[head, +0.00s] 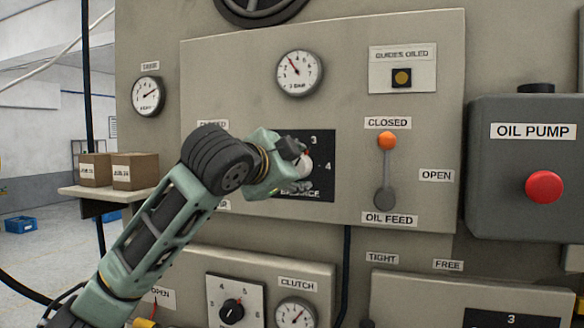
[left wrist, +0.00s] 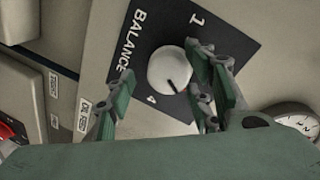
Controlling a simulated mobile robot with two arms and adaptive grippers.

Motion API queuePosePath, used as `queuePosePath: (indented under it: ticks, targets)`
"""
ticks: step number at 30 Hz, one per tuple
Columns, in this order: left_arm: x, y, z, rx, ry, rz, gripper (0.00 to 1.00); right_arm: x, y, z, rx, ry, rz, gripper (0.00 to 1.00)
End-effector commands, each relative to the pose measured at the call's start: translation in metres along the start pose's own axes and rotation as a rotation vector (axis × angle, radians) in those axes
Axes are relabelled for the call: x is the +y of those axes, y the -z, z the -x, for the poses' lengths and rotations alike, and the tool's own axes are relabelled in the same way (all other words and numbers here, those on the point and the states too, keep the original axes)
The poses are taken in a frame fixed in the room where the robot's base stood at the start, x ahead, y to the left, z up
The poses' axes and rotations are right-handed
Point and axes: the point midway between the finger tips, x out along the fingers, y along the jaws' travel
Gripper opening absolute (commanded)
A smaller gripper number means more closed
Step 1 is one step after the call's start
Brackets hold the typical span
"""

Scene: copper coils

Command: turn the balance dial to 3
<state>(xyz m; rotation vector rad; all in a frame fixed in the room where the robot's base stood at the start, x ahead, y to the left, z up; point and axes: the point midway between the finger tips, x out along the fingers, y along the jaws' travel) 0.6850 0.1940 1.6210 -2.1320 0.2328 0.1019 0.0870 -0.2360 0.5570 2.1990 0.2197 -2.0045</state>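The balance dial is a white round knob (head: 305,165) on a black plate (head: 322,188) marked BALANCE, with 3 and 4 readable in the head view. In the left wrist view the knob (left wrist: 166,68) shows a dark pointer line aimed a little to the right of the 4; the 1 is readable, and other numbers are hidden by a finger. My left gripper (head: 297,168) is at the dial and covers the plate's left part. In the left wrist view it (left wrist: 160,95) is open, with fingers on either side of the knob; contact cannot be told. My right gripper is not in view.
The oil feed lever (head: 386,165) with its orange knob stands right of the dial, at CLOSED. The oil pump box (head: 522,215) with a red button (head: 544,187) is farther right. Gauges (head: 299,73) sit above and below, and another dial (head: 232,311) is lower left.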

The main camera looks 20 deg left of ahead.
Motion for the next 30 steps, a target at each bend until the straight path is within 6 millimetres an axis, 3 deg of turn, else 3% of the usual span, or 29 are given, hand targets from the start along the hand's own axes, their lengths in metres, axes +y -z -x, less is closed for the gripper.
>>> queuePosePath:
  ticks: [16, 30]
  targets:
    - [-0.004, 0.001, 0.009, 0.002, 0.007, 0.003, 0.49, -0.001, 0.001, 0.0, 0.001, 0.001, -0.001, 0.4]
    - [-0.003, 0.0, 0.1, 0.002, 0.006, 0.001, 0.49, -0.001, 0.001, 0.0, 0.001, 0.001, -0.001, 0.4]
